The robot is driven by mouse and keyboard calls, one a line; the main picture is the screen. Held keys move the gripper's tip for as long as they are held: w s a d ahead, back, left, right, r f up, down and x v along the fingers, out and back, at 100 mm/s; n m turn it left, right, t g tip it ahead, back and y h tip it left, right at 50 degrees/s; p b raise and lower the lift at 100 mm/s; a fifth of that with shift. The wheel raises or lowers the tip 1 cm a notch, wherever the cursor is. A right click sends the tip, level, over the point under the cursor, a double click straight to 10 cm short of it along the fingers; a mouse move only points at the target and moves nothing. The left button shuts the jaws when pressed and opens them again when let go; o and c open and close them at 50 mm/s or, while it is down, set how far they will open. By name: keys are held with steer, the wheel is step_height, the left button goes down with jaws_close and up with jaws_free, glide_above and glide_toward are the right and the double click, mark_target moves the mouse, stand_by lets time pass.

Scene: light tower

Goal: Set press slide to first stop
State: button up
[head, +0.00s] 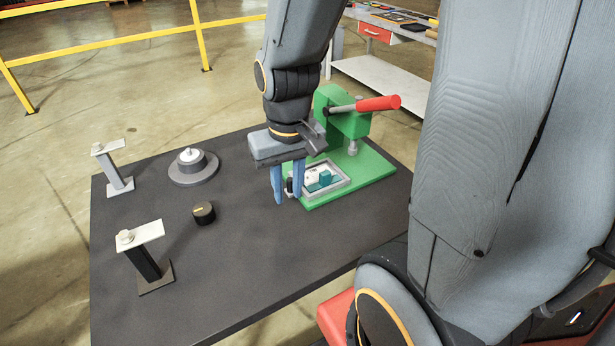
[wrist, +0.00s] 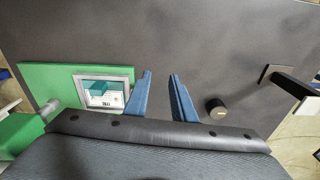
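The green press (head: 382,172) stands at the right end of the dark table. Its slide, a grey-framed tray (head: 343,187) holding a white and teal piece (head: 319,180), sits on the green base; the tray also shows in the wrist view (wrist: 106,77). My gripper (head: 289,198) points down beside the tray's left end. Its blue fingers are apart, with nothing seen held between them in the wrist view (wrist: 160,74). In the head view a small dark part (head: 289,186) shows between the fingers; I cannot tell whether it is the slide's handle.
A black knob (head: 204,212), a grey round base with a white button (head: 193,165) and two bracket posts (head: 146,258) (head: 117,170) stand to the left. The table's front middle is clear.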

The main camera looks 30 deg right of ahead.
mark_target(290, 179)
steer(key=w+d+m+g+y+p, duration=0.1)
steer(key=w+d+m+g+y, duration=0.1)
steer(key=w+d+m, duration=0.3)
steer(key=w+d+m+g+y+p, duration=0.1)
steer(key=w+m+g, duration=0.15)
steer(key=w, duration=0.35)
steer(key=shift+m, duration=0.25)
steer(key=shift+p+x, duration=1)
steer(key=shift+x, duration=2.75)
steer(key=shift+d, duration=0.15)
jaws_close()
steer(key=shift+w, duration=0.1)
